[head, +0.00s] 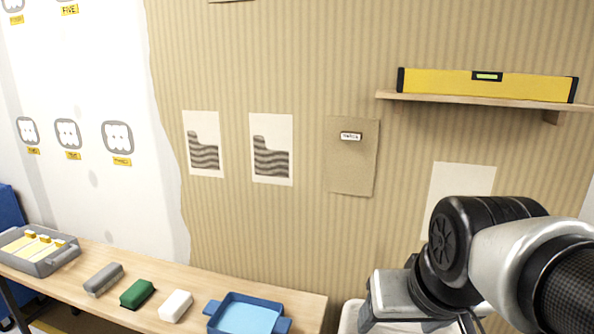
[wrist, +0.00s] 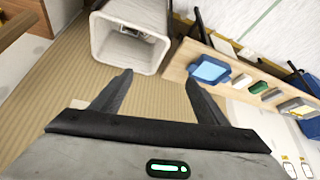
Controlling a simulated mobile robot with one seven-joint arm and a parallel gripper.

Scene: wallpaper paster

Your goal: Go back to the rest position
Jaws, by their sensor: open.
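My gripper (wrist: 157,82) shows in the wrist view with its two dark fingers spread wide apart and nothing between them. Behind the fingers are striped wallpaper and the mouth of a white bin (wrist: 130,42). In the head view my arm reaches in from the right edge, in front of the wallpapered wall (head: 300,45). The fingertips are hidden or out of frame there.
A wooden table (head: 75,285) holds a grey tray (head: 62,260), a grey block (head: 103,280), a green block (head: 137,293), a white block (head: 175,306) and a blue tray (head: 286,325). A shelf (head: 450,101) with a yellow level (head: 430,82) juts out above my arm.

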